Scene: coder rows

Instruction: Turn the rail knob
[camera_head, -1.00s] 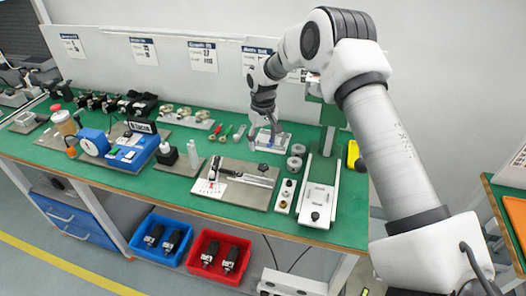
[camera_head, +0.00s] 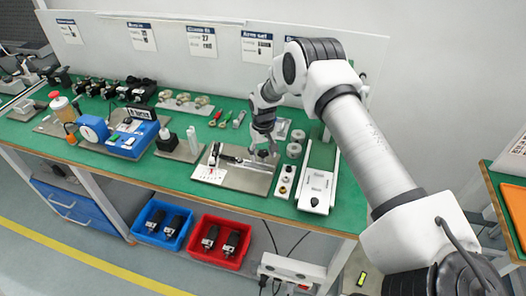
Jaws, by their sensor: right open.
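A grey metal plate (camera_head: 249,182) on the green bench carries a dark rail (camera_head: 229,158) with a white card (camera_head: 210,174) at its left end. The black rail knob (camera_head: 263,154) is at the right end of the rail. My right gripper (camera_head: 262,152) points down over the knob with its fingers apart, one to each side of it. I cannot tell whether the fingers touch the knob. My left gripper is out of view.
A strip with several round parts (camera_head: 284,183) and a white-and-green fixture (camera_head: 316,190) stand right of the plate. Blue (camera_head: 163,224) and red (camera_head: 219,243) bins sit below.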

